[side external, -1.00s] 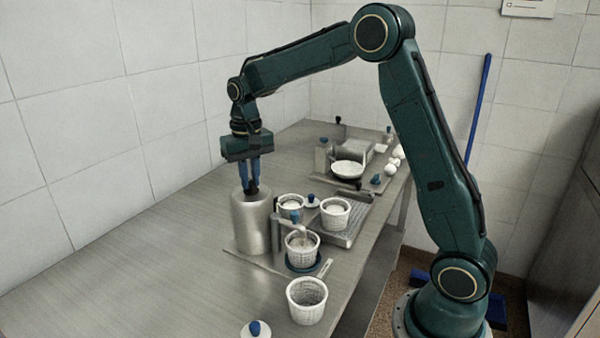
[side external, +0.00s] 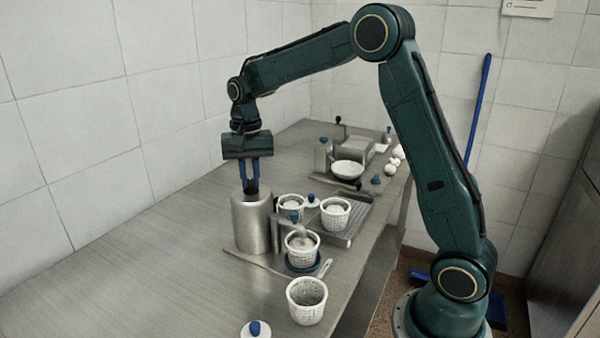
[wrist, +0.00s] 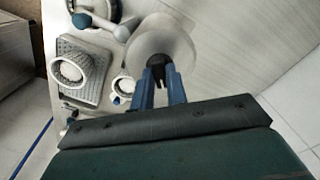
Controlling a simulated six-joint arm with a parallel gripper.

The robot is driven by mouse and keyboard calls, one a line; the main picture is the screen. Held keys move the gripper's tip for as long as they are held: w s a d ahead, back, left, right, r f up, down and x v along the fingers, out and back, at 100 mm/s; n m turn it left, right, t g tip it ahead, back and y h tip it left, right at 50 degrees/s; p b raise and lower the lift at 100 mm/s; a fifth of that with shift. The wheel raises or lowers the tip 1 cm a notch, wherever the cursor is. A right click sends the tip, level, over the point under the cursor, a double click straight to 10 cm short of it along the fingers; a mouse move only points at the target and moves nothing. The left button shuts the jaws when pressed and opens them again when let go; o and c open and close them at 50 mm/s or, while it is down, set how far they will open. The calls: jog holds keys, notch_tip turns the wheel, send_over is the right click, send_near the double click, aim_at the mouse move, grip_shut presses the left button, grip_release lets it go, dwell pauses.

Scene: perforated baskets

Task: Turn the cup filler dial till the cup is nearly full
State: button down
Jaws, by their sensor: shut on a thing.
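The cup filler is a metal cylinder (side external: 252,228) with a spout reaching right over a cup. Its dark dial (wrist: 160,62) sits on top of the cylinder. My gripper (side external: 252,187) points straight down from above and is shut on the dial; its blue fingers also show in the wrist view (wrist: 160,78). The white perforated cup (side external: 302,250) stands upright on a dark blue round base (side external: 304,266) under the spout. Pale grey content shows inside it, but its exact level is hard to tell. The spout partly hides the cup's mouth.
A white basket cup (side external: 307,303) stands in front, near a lid with a blue knob (side external: 255,329). Two more cups (side external: 335,216) (side external: 291,207) stand behind, by a metal drip tray (side external: 352,228). A pan (side external: 349,172) lies farther back. The left counter is clear.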

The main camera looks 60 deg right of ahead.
aim_at(253, 183)
jog(key=shift+r, duration=0.1)
jog(key=c, duration=1.4)
grip_release()
notch_tip(253, 183, up, 14)
jog(key=shift+s, duration=0.1)
jog(key=s+a+r+n+t, duration=0.1)
jog(key=s+a+n, duration=0.2)
jog(key=s, duration=0.4)
jog(key=s+a+r+n+t, duration=0.1)
jog(key=s+a+n+t, duration=0.1)
jog(key=s, duration=0.6)
jog(key=s+a+f+n+t, duration=0.2)
jog(key=s+f+n, duration=0.3)
jog(key=s, duration=0.8)
notch_tip(253, 183, down, 3)
jog(key=shift+s+a+f+t, duration=0.1)
jog(key=shift+s+a+t, duration=0.15)
jog(key=shift+a, duration=0.25)
